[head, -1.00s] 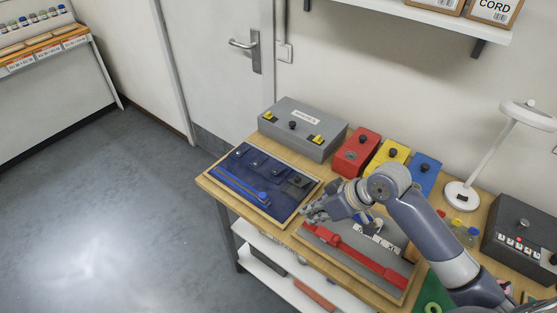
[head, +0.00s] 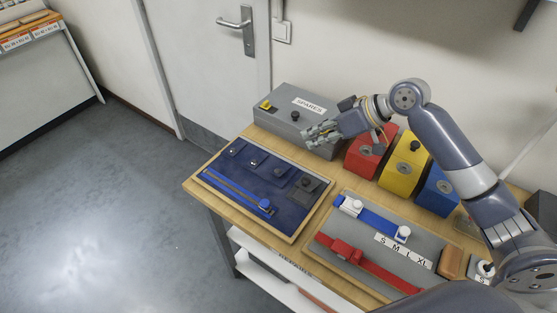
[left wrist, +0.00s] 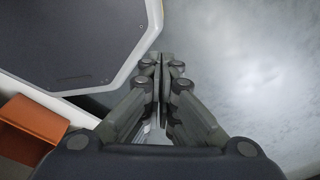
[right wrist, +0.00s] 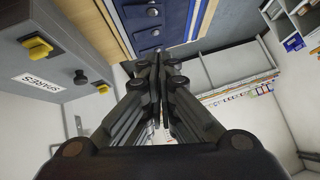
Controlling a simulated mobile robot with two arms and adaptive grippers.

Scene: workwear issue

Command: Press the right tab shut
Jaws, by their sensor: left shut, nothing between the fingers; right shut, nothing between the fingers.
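The grey SPARES box (head: 283,103) stands at the back of the table with a black knob on its lid. Its left yellow tab (head: 266,105) shows in the head view. The right yellow tab is hidden there behind my right gripper (head: 307,134), but it shows in the right wrist view (right wrist: 37,47), where the box appears upside down. I cannot tell how far it is raised. My right gripper is shut and empty at the box's right end, apart from the tab in the wrist view. My left gripper (left wrist: 160,60) is shut and empty, outside the head view.
Red (head: 362,158), yellow (head: 401,170) and blue (head: 437,191) blocks stand right of the box, close to my right arm. A grey board (head: 400,262) with red and blue straps lies at the right.

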